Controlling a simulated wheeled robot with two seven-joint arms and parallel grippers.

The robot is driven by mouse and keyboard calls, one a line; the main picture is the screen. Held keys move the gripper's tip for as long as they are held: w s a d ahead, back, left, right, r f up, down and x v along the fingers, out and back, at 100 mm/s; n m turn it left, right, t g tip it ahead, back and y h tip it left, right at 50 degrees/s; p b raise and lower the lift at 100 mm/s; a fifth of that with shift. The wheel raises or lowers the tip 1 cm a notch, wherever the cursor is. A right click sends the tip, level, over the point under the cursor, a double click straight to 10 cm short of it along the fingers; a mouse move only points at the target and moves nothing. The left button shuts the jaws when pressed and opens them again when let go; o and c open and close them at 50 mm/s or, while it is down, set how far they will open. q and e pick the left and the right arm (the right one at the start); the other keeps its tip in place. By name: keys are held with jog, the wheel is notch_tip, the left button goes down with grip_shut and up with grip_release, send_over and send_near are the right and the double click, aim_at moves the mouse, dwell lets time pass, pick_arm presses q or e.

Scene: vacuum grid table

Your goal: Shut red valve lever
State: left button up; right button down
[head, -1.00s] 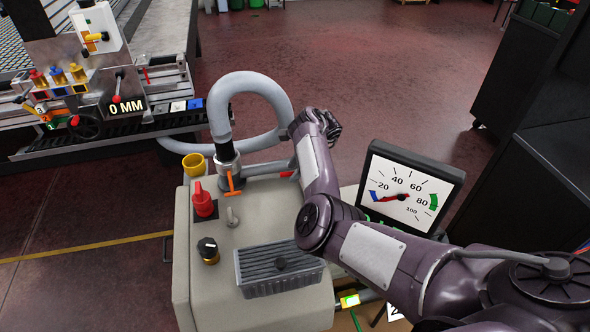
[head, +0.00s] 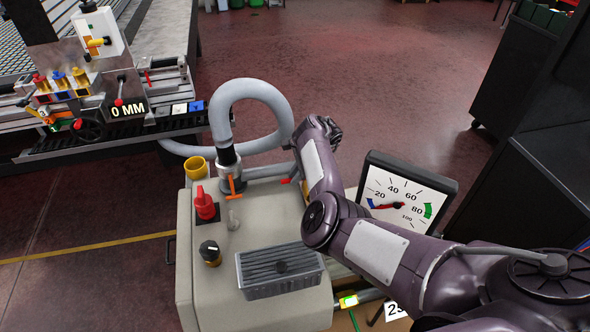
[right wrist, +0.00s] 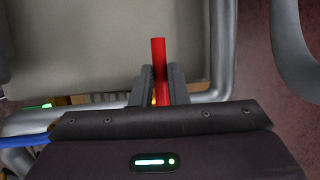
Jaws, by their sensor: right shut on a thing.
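The red valve lever (right wrist: 158,53) stands between the fingers of my right gripper (right wrist: 160,86) in the right wrist view. The gripper is shut on it, and the lever's end sticks out past the fingertips. In the head view only a short red end of the lever (head: 285,181) shows, at the right back edge of the machine. My right arm hides the rest of the lever and the fingers there. My left gripper is in neither view.
The beige machine (head: 205,284) carries a red switch (head: 206,207), a black knob (head: 210,251), an orange handle (head: 235,184) and a grey vented box (head: 280,272). A grey hose (head: 250,88) loops behind. A dial gauge (head: 401,193) stands right of my arm, its needle at the low end.

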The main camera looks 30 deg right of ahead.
jog(key=c, duration=1.4)
grip_release()
jog(key=p+v, duration=0.2)
jog(key=v, duration=0.5)
jog(key=shift+s+d+r, duration=0.15)
jog(key=shift+d+r, duration=0.1)
jog(key=shift+r, duration=0.05)
